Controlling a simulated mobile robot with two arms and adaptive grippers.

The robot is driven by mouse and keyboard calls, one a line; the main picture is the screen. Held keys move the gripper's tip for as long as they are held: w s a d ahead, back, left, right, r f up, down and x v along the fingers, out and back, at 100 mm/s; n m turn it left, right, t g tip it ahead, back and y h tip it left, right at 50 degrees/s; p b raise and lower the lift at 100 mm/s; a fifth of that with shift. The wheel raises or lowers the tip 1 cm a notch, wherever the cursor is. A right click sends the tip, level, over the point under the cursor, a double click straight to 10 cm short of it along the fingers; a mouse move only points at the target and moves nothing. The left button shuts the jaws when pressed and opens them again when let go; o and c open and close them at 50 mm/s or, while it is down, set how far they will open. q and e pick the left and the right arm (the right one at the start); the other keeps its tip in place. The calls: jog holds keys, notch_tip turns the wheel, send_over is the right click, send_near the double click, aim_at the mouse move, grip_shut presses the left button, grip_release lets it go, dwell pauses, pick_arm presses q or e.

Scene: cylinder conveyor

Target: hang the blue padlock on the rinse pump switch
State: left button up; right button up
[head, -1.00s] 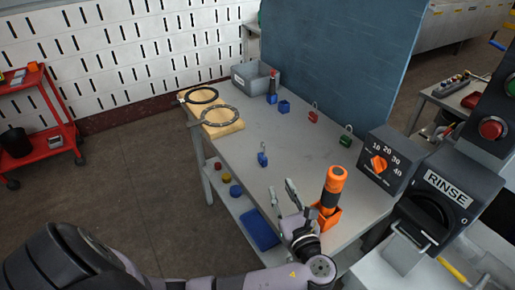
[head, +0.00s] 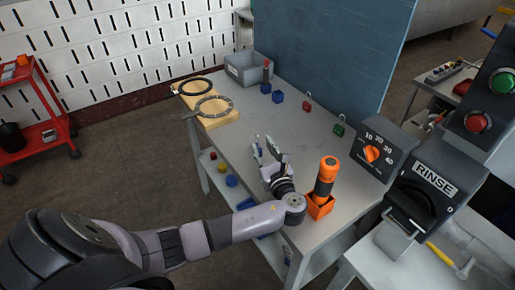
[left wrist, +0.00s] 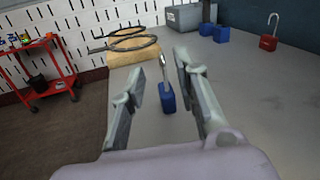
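The blue padlock (left wrist: 168,98) stands on the table with its shackle up, in the left wrist view between and beyond my open fingers. In the head view my gripper hides most or all of it. My left gripper (head: 262,146) is open and empty, low over the table; its fingers also show in the left wrist view (left wrist: 158,95). No contact with the padlock is visible. The rinse pump switch (head: 410,203) is a dark box with a RINSE label, a black rotary part and a metal loop at its front, right of the table. My right gripper is not in view.
An orange flashlight (head: 325,178) stands in an orange holder (head: 319,207) beside my left forearm. Red (head: 307,106) and green (head: 339,129) padlocks stand farther back. A dial box (head: 380,154), grey bin (head: 243,70) and wooden board with rings (head: 220,122) edge the table (head: 290,130).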

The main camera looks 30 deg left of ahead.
aim_at(257, 144)
pick_arm(q)
jog(key=x, duration=0.4)
jog(key=shift+w+d+f, duration=0.1)
jog(key=shift+w+f, duration=0.05)
jog(key=shift+c, duration=0.4)
grip_shut()
dwell(0.3)
